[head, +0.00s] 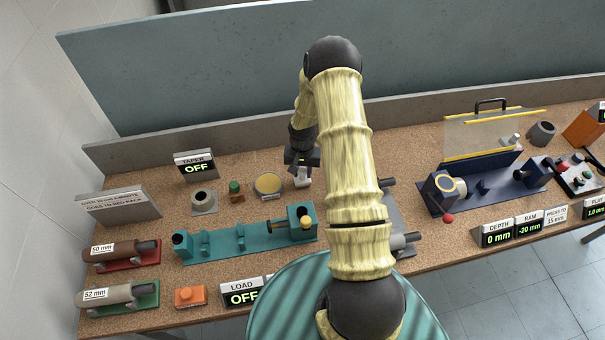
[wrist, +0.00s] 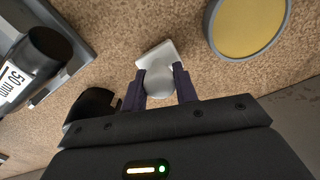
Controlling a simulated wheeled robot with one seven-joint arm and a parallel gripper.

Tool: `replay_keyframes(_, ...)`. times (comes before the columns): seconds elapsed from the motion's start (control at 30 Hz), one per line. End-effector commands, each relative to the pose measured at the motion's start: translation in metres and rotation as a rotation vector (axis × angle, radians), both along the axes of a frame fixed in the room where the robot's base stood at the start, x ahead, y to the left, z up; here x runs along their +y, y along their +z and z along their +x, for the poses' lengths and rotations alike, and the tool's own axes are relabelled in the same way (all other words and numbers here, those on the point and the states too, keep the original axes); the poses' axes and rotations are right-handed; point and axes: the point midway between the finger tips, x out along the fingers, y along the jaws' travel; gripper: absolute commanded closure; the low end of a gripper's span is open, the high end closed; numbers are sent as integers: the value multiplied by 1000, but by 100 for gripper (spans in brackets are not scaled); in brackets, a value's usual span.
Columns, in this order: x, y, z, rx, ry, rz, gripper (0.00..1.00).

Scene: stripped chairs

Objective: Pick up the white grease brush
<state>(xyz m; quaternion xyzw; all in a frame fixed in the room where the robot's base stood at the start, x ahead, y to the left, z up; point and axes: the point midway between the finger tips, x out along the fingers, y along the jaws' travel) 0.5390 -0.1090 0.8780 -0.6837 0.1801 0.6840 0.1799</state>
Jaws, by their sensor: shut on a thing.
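The white grease brush (wrist: 155,58) is between the two dark fingers of my gripper (wrist: 159,86) in the wrist view. Its rounded pale end is toward the palm and its flat, squarish end points away. In the head view, the white brush (head: 303,183) shows just below my gripper (head: 302,168), right of the round yellow tin. My gripper is shut on it. Whether the brush touches the bench is hard to tell.
The yellow-topped tin (head: 267,184) is close on the left. A teal fixture (head: 247,240) lies in front. A grey back ledge (head: 230,140) runs behind. My arm hides part of the bench's middle. A navy fixture (head: 485,185) with a clear guard is at right.

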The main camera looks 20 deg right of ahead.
Motion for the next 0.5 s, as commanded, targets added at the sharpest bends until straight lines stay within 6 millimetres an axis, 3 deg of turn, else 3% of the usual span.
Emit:
replay_keyframes(0.17,0,19,1,-4,-1,-1,95)
replay_keyframes(0.5,0,77,1,-4,0,-1,95)
